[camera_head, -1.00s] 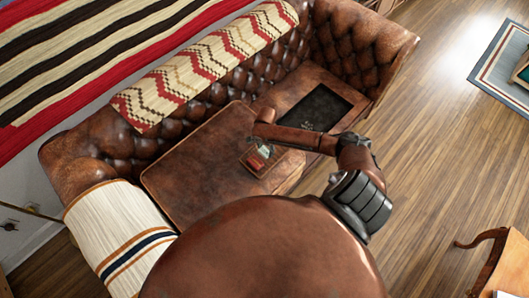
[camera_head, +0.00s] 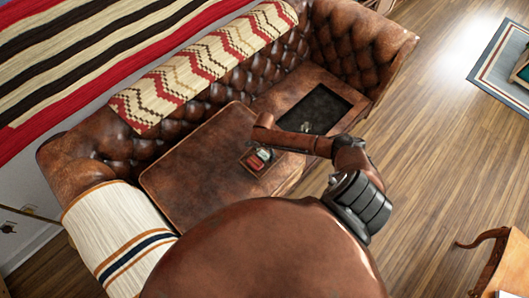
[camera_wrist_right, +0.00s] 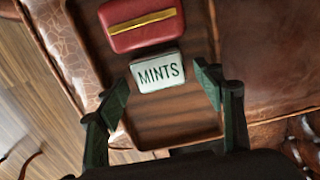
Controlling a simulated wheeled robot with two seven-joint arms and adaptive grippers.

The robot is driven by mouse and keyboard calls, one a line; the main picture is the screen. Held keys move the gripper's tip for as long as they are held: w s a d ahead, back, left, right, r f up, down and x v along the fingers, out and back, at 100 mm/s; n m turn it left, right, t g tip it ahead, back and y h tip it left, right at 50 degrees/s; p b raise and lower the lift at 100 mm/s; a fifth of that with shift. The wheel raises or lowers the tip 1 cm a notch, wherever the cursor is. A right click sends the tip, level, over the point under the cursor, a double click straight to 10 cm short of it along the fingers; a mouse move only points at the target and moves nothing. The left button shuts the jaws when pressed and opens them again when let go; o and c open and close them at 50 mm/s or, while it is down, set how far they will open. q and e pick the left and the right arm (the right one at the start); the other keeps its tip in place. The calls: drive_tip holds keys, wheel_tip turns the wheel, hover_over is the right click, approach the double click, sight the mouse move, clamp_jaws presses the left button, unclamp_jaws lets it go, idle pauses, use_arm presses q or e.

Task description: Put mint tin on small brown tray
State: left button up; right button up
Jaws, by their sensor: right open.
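The mint tin (camera_wrist_right: 157,72) is a small white box marked MINTS. It lies on the small brown tray (camera_wrist_right: 172,118), close beside a red tin with a gold stripe (camera_wrist_right: 142,24). In the head view the tray (camera_head: 247,169) sits on the brown sofa seat, with the mint tin (camera_head: 264,154) as a pale spot. My right gripper (camera_wrist_right: 162,79) is open, its green fingers on either side of the mint tin, with a visible gap at each side. Contact between the tin's underside and the tray is hard to confirm. My left gripper is not in view.
The leather sofa (camera_head: 190,180) carries a dark rectangular tray (camera_head: 325,105) to the right of my right gripper. A zigzag blanket (camera_head: 205,65) lies over the backrest and a striped cloth (camera_head: 115,230) over the near-left arm. Wooden floor (camera_head: 440,130) is open at right.

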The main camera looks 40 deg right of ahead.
sight(264, 154)
wheel_tip(264, 154, up, 12)
drive_tip(key=p, duration=0.2)
drive_tip(key=shift+r+p, duration=0.15)
drive_tip(key=shift+p, duration=0.25)
